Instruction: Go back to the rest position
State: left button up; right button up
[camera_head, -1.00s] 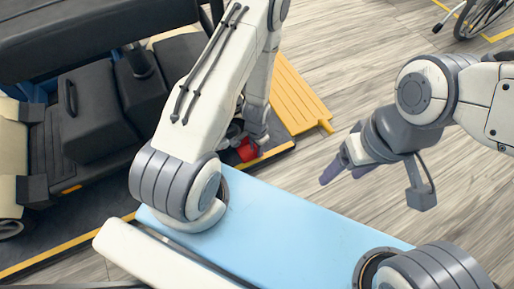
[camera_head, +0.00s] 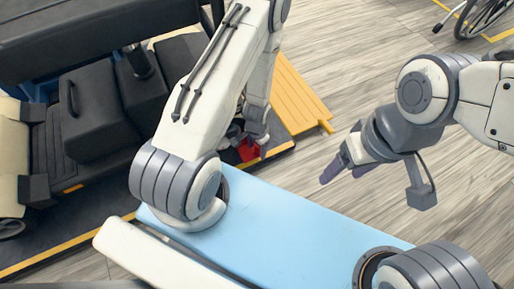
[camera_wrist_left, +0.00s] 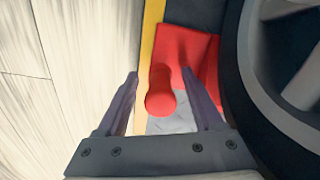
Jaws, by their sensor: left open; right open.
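My left gripper (camera_wrist_left: 160,74) is open, with one finger on each side of the round red handle of a red block (camera_wrist_left: 200,62) in the left wrist view. I cannot tell whether the fingers touch the handle. The block sits on the dark deck beside a black wheel (camera_wrist_left: 255,75). In the head view the red block (camera_head: 249,151) shows below my left forearm, and the left fingers are mostly hidden there. My right gripper (camera_head: 340,172) is open and empty above the wooden floor.
A dark platform with a yellow edge (camera_head: 75,243) and a black seated scooter (camera_head: 97,110) lie at the left. A yellow ramp (camera_head: 297,95) stands beside my left arm. A wheelchair wheel (camera_head: 483,16) is at the top right. The wooden floor (camera_head: 355,75) between is clear.

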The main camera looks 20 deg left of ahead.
pick_arm(q)
notch_tip(320, 180, up, 8)
jog(key=p, duration=0.5)
jog(key=shift+f, duration=0.2)
